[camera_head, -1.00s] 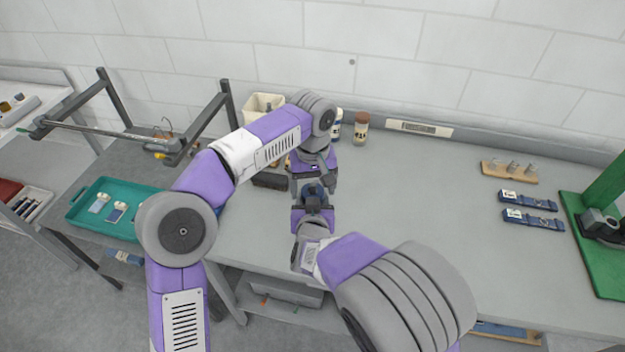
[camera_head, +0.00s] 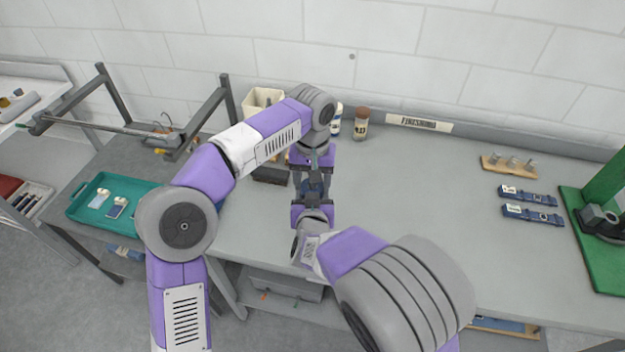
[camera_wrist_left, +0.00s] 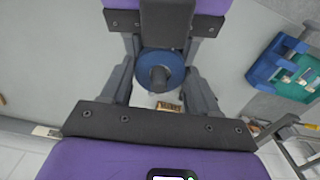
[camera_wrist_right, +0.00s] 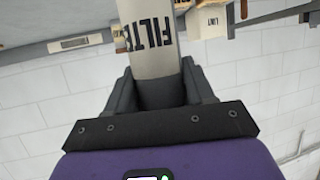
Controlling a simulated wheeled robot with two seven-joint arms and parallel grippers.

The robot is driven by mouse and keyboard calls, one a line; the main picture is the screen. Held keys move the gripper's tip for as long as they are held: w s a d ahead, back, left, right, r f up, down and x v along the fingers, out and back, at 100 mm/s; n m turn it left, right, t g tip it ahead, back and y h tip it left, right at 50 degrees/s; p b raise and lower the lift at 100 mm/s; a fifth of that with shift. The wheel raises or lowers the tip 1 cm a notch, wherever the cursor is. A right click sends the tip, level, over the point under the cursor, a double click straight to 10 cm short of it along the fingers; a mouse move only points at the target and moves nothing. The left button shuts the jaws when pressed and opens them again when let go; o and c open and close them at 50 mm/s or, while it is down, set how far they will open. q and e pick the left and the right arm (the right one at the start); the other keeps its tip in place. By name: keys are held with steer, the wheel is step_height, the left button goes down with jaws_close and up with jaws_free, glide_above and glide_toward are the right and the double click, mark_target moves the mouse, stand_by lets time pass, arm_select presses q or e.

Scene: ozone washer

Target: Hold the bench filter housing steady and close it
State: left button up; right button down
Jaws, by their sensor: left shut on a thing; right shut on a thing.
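The filter housing (camera_wrist_right: 148,35) is a pale cylinder with dark "FILTE..." lettering. Its lettered body extends beyond my right gripper (camera_wrist_right: 158,85), which is shut around a dark band of it. A round blue cap (camera_wrist_left: 160,70) with a dark centre knob shows in the left wrist view. My left gripper (camera_wrist_left: 160,78) has its fingers on either side of the cap and is shut on it from above. In the head view my left gripper (camera_head: 313,174) and right gripper (camera_head: 312,198) meet closely, hiding most of the housing. How far the cap sits on is hidden.
Jars (camera_head: 361,123) and a cream bin (camera_head: 262,101) stand at the back of the bench. A teal tray (camera_head: 78,208) is at the left. The bench middle (camera_head: 430,190) is clear.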

arm_select(q)
steer(key=o, duration=1.2)
steer(key=shift+c, duration=0.2)
steer(key=shift+r, duration=2.25)
steer(key=shift+c, duration=0.5)
step_height(320, 180, up, 4)
steer(key=n, duration=0.3)
steer(key=shift+f, duration=0.25)
